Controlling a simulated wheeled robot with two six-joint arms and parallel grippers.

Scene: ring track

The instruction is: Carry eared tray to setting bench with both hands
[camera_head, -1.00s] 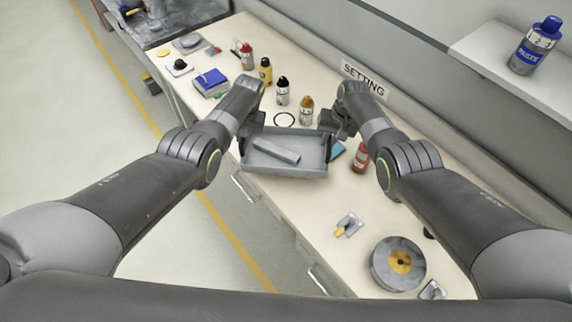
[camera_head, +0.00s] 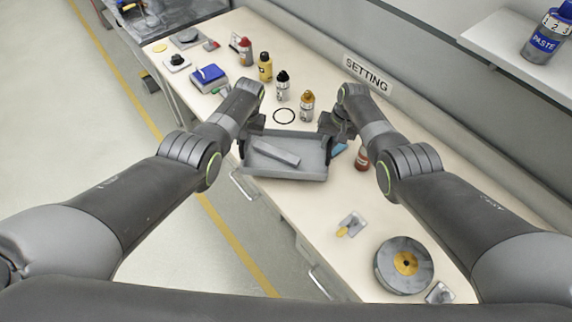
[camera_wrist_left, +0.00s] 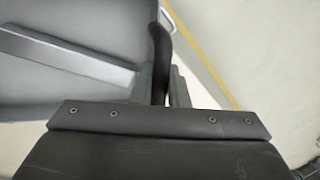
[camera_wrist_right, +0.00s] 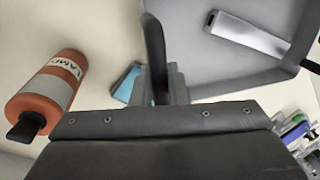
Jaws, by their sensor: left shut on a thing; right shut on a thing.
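The grey eared tray (camera_head: 285,170) is held between my two grippers, over the front part of the setting bench (camera_head: 290,215). A grey metal bar (camera_head: 274,151) lies in it; the bar also shows in the left wrist view (camera_wrist_left: 70,55) and the right wrist view (camera_wrist_right: 248,36). My left gripper (camera_head: 245,138) is shut on the tray's left ear (camera_wrist_left: 158,60). My right gripper (camera_head: 328,130) is shut on the tray's right ear (camera_wrist_right: 155,50). Whether the tray's underside touches the bench is hidden.
Several bottles stand behind the tray, among them an amber-capped one (camera_head: 307,106). A red bottle (camera_head: 362,158) is close by my right gripper, with a blue item (camera_head: 339,148) beside it. A black ring (camera_head: 284,116) lies behind the tray. A round grey disc (camera_head: 404,265) lies at the right.

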